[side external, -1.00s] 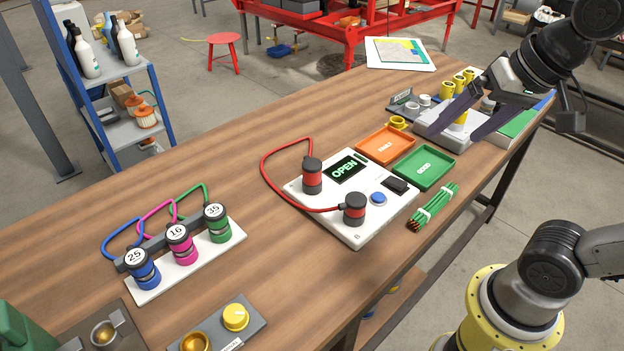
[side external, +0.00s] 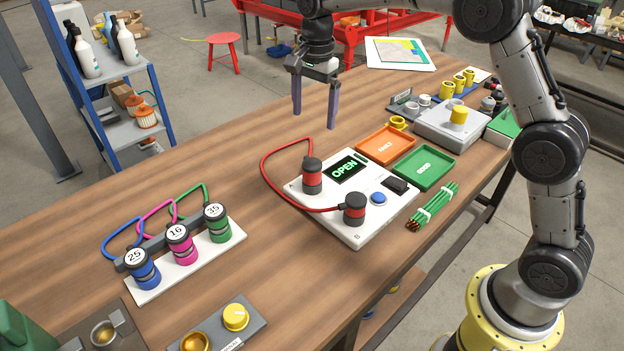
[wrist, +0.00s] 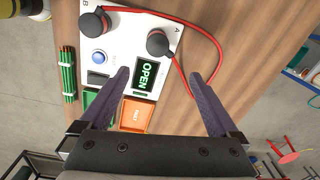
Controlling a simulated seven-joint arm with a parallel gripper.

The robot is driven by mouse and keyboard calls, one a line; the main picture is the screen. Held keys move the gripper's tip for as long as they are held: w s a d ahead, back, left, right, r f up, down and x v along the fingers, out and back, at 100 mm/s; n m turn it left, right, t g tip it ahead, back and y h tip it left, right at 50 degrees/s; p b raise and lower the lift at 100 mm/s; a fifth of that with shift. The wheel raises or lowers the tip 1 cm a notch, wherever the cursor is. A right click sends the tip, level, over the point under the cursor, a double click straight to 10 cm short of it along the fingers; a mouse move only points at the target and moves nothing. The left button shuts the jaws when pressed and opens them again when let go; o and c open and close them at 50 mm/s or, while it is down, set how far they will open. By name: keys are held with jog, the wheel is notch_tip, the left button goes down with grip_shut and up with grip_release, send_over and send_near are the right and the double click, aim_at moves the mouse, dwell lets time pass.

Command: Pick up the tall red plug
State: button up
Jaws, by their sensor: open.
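Two red-and-black plugs stand upright on a white test box (side external: 353,236), joined by a looping red cable (side external: 263,168). One plug (side external: 312,176) is by the A mark, the other (side external: 354,209) by the B mark; they look similar and I cannot tell which is taller. The wrist view shows the A plug (wrist: 160,42) and B plug (wrist: 94,24) beyond my fingers. My gripper (side external: 314,119) is open and empty, pointing down above the table behind the box. In the wrist view, the OPEN display (wrist: 146,72) shows between my fingers.
An orange tray (side external: 372,152), a green tray (side external: 412,178) and bundled green sticks (side external: 433,204) lie right of the box. A rack with blue, magenta and green plugs (side external: 179,244) is at left. The table's back left is clear.

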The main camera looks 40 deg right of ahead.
aim_at(312, 162)
notch_tip(312, 162, down, 10)
jog(key=shift+f, duration=0.15)
jog(key=shift+a+f, duration=0.2)
jog(key=shift+f, duration=2.6)
grip_shut()
